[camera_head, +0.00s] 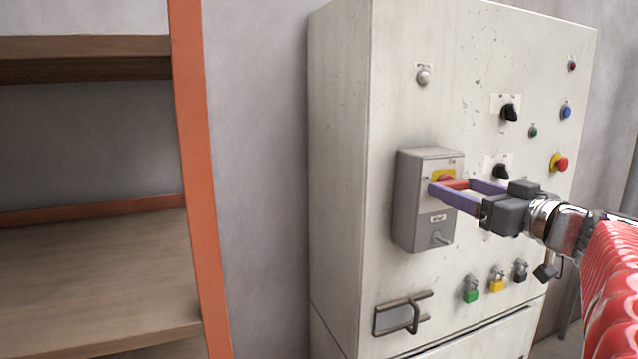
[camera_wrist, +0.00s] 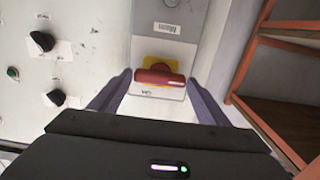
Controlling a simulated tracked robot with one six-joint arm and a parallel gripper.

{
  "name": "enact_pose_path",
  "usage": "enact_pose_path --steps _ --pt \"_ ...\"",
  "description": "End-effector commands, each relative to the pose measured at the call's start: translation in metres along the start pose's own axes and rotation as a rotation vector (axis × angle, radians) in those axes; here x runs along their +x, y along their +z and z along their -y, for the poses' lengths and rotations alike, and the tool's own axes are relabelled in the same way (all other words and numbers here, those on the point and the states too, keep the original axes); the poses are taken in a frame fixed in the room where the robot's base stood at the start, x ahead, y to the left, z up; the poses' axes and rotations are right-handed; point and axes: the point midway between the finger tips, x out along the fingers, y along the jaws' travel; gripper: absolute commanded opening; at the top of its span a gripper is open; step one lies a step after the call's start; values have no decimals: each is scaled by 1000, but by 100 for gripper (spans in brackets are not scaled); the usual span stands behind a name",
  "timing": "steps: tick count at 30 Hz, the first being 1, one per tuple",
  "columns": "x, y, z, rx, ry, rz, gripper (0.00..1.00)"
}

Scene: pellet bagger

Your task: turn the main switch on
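The main switch is a grey box (camera_head: 425,200) on the front of the pale cabinet. It has a yellow plate (camera_wrist: 160,62) and a red handle (camera_wrist: 160,77); in the wrist view the handle lies crosswise between my fingertips. My gripper (camera_head: 455,187) points at the switch from the right, with its two purple fingers spread. The fingertips are at either end of the red handle, with a small gap showing in the wrist view. The fingers partly hide the handle in the head view, so I cannot tell whether they touch it.
The cabinet (camera_head: 345,150) also carries black selector knobs (camera_head: 509,112), a red emergency button (camera_head: 560,162), and coloured padlocks (camera_head: 471,290) below. A metal latch handle (camera_head: 402,315) sits low on it. Orange-framed shelving (camera_head: 195,170) stands at left. A red ribbed cover (camera_head: 612,285) shows at lower right.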

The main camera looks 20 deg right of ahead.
Motion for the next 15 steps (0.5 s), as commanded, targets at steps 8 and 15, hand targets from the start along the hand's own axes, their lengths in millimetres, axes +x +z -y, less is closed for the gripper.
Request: enact_pose_path --steps 8,15 --pt "0 0 0 0 0 0 50" --pt "0 0 -2 4 2 0 43"
